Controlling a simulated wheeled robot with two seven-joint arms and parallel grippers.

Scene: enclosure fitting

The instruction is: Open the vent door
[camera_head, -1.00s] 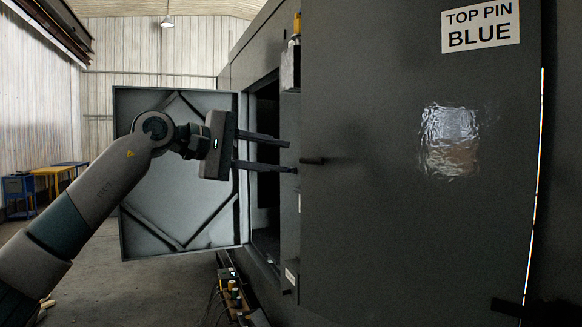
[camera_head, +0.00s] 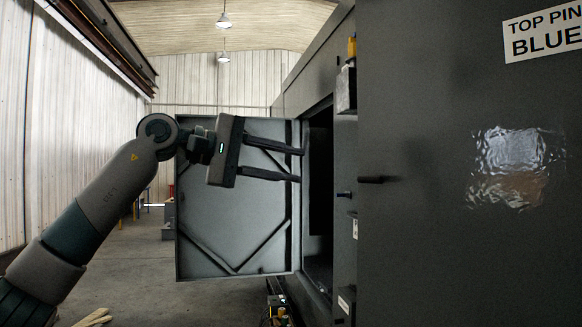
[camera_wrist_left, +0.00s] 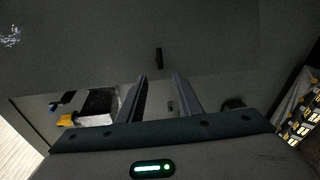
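A square dark grey door (camera_head: 235,220) with diagonal ribs stands swung out from the enclosure, beside a dark opening (camera_head: 320,190). I cannot tell for sure that it is the vent door. My left gripper (camera_head: 301,165) is open and empty, its two fingers pointing right, in front of the door's hinge side in the picture. A short dark handle (camera_head: 378,180) sticks out of the large grey panel (camera_head: 430,250), right of the fingertips and apart from them. In the left wrist view a small dark handle (camera_wrist_left: 159,58) shows beyond the open fingers (camera_wrist_left: 160,85). My right gripper is not in view.
A label (camera_head: 545,32) reading "TOP PIN BLUE", partly cut off, is on the large panel. A small box (camera_head: 346,90) with a yellow part sits on the enclosure's edge. Tools and cables (camera_head: 278,305) lie low by the opening. The floor (camera_head: 145,260) at left is mostly clear.

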